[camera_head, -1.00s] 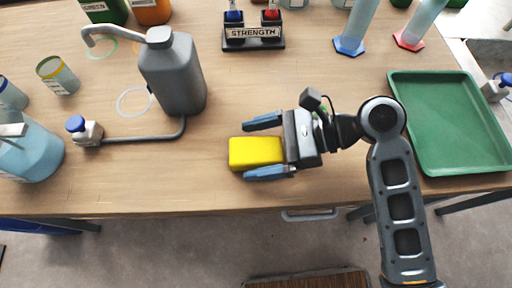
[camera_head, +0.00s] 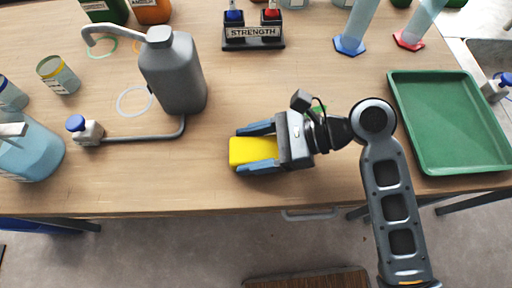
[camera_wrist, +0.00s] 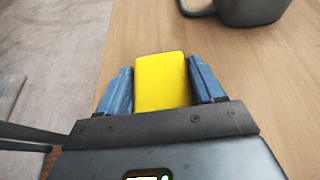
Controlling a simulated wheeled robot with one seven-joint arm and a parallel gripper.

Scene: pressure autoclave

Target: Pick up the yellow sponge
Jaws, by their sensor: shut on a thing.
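The yellow sponge (camera_head: 246,151) is a small block at the front middle of the wooden table in the head view. My gripper (camera_head: 256,147) reaches it from the right, with one blue finger along its far side and one along its near side. The fingers are shut on the sponge. In the wrist view the sponge (camera_wrist: 162,82) sits between the two blue fingers of my gripper (camera_wrist: 161,88), its far end sticking out beyond them. I cannot tell whether it is clear of the table; its underside is hidden.
A grey bottle (camera_head: 173,75) with a bent spout stands to the left, with a grey tube (camera_head: 145,137) ending at a blue-capped piece. A green tray (camera_head: 450,125) lies at the right. The table's front edge is close.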

